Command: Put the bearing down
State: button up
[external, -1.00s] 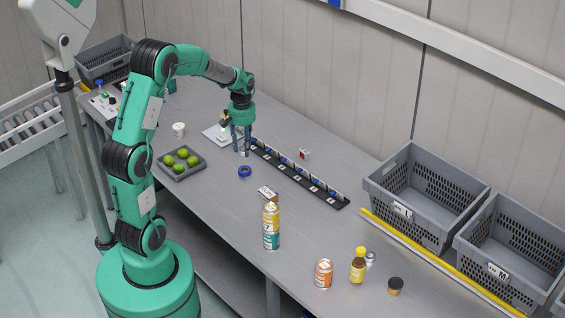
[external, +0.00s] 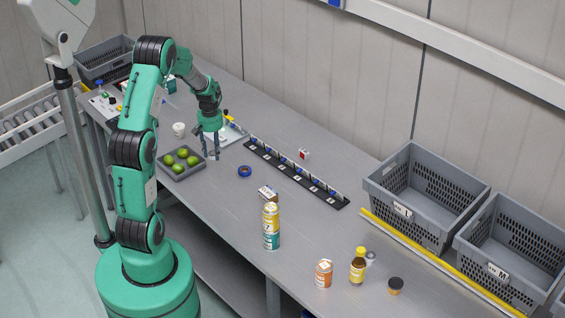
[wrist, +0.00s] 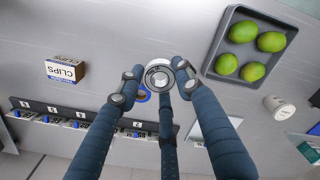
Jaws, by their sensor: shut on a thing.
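In the external view my gripper (external: 213,156) points down at the tabletop, just right of the tray of limes. The bearing is too small to make out there, and I cannot tell whether it touches the table (external: 222,209).
The grey tray (external: 190,172) holds several limes close to the left. A blue ring (external: 245,171) lies to the right, and the black numbered rack (external: 293,171) stands beyond it. Bare table lies between.

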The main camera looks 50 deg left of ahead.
notch_tip(320, 180, down, 9)
jog(key=shift+f, duration=0.15)
jog(key=shift+w, duration=0.1)
send_over(229, 161)
jog(key=shift+s+d+f+b, duration=0.35)
jog(key=shift+s+f, duration=0.05)
jog(key=shift+f, duration=0.3)
dwell(0.4)
jog(key=shift+w+a, duration=0.15)
jog(key=shift+w, duration=0.05)
jog(key=shift+w+f, duration=0.15)
jog(key=shift+f, duration=1.6)
jog(key=shift+f+b, duration=0.2)
jog(key=shift+b, duration=0.1)
